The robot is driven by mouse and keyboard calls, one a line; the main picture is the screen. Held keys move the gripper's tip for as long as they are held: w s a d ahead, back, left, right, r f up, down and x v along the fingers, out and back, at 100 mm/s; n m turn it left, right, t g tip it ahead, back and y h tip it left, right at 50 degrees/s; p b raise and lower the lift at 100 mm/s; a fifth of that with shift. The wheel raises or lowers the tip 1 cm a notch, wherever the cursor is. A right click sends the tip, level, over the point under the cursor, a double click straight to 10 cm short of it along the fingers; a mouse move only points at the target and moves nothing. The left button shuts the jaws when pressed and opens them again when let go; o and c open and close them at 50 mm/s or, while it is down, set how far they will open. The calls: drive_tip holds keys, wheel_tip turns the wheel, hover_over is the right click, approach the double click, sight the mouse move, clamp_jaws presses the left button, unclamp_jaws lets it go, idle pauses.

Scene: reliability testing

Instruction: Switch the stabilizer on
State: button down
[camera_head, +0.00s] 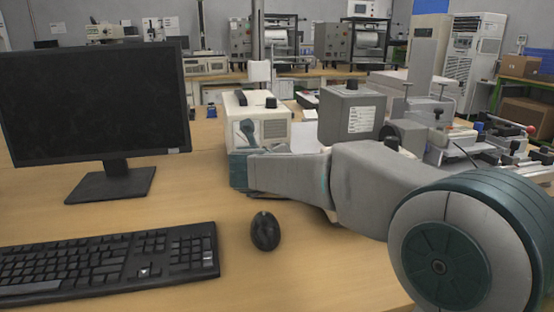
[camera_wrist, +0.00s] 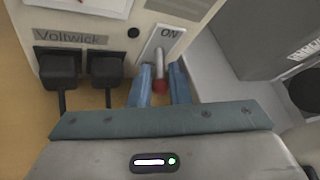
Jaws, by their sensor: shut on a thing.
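The stabilizer is a cream panel in the wrist view (camera_wrist: 180,8), with a "Voltwick" label and an "ON" label (camera_wrist: 169,33). A metal switch lever (camera_wrist: 158,68) with a red tip sticks out just below the "ON" label. My gripper (camera_wrist: 162,80) has its blue fingers on either side of the lever and is shut on it. In the head view my arm reaches to a cream and teal box (camera_head: 272,128) on the desk, which seems to be the stabilizer. My fingertips cannot be made out there.
Two black plugs (camera_wrist: 58,68) with cords sit in the panel left of the lever. A grey box (camera_head: 352,112) stands right of the stabilizer. A monitor (camera_head: 95,100), keyboard (camera_head: 110,262) and mouse (camera_head: 265,231) are on the desk at left and front.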

drive_tip(key=shift+r+g+p, duration=0.7)
drive_tip(key=shift+r+p, duration=0.05)
drive_tip(key=shift+p, duration=2.75)
drive_tip(key=g+p, duration=0.2)
drive_tip(key=p, duration=0.7)
drive_tip(key=r+n+g+p, duration=0.1)
drive_tip(key=g+p, duration=0.1)
drive_tip(key=p, duration=0.8)
drive_tip(key=r+n+g+p, duration=0.1)
drive_tip(key=g+p, duration=0.1)
drive_tip(key=p, duration=0.7)
drive_tip(key=shift+w+a+h+p, duration=0.15)
drive_tip(key=shift+w+h+p, duration=0.1)
drive_tip(key=shift+h+p, duration=0.15)
drive_tip(key=shift+p, duration=0.7)
drive_tip(key=g+p, duration=0.1)
drive_tip(key=p, duration=0.2)
drive_tip(key=shift+w+n, duration=0.15)
drive_tip(key=shift+n, duration=0.15)
drive_tip(key=shift+f+g+p, duration=0.2)
drive_tip(key=shift+g+p, duration=0.1)
drive_tip(key=shift+p, duration=0.55)
